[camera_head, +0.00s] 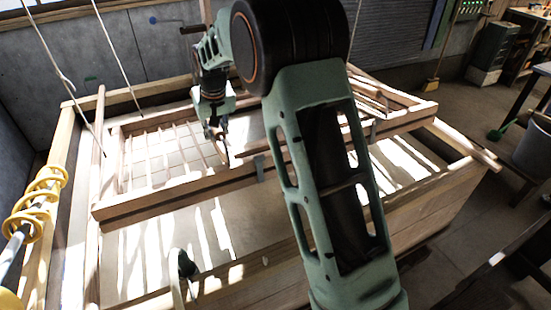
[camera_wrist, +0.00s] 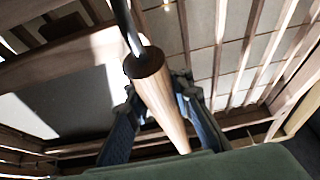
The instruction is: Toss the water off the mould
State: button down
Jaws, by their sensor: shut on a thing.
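The mould (camera_head: 170,200) is a wide wooden frame with thin ribs across it, lying over a large wooden vat (camera_head: 255,285) in the head view. Its ribs also show in the wrist view (camera_wrist: 250,45). My gripper (camera_head: 217,130) is above the ribbed part of the mould, left of the picture's middle. In the wrist view, my gripper (camera_wrist: 158,90) is shut on a round wooden handle (camera_wrist: 160,98) with a dark metal rod coming out of its end. The rod leaves the top of the wrist view, so I cannot tell where it ends. Water on the mould cannot be made out.
Ropes (camera_head: 118,55) hang down at the left, near a yellow coil (camera_head: 45,190) on a pole. A dark curved item (camera_head: 185,265) stands at the vat's near side. A grey bucket (camera_head: 533,150) stands at the far right.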

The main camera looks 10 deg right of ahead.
jog(key=shift+s+d+f+t+b, duration=0.15)
jog(key=shift+f+t+b, duration=0.2)
jog(key=shift+b, duration=0.75)
jog(key=shift+s+a+f+t+b, duration=0.15)
jog(key=shift+f+b, duration=0.3)
jog(key=shift+b, duration=0.65)
jog(key=shift+s+d+f+t+b, duration=0.15)
jog(key=shift+f+t+b, duration=0.2)
jog(key=shift+b, duration=0.75)
jog(key=c, duration=1.6)
grip_release()
